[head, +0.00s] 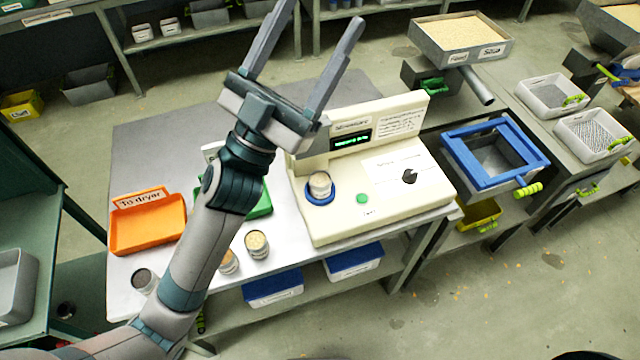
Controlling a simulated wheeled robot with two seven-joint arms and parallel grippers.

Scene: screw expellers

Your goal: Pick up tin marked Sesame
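Several small tins are in view, and I cannot read a Sesame mark on any. One tin with pale contents (257,243) stands on the grey table right of my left forearm. Another tin (229,262) beside it is partly hidden by the arm. A tin with dark contents (143,280) stands at the table's front left. A fourth tin (320,185) sits in the blue ring of the cream moisture tester (380,180). My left gripper (324,12) is open and empty, raised above the table's back, away from the tins. My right gripper is not in view.
An orange tray (148,232) labelled "To dryer" lies at the table's left. A green tray (263,203) is partly hidden behind my arm. Blue-lidded boxes (273,288) sit below the front edge. The table's back left is clear.

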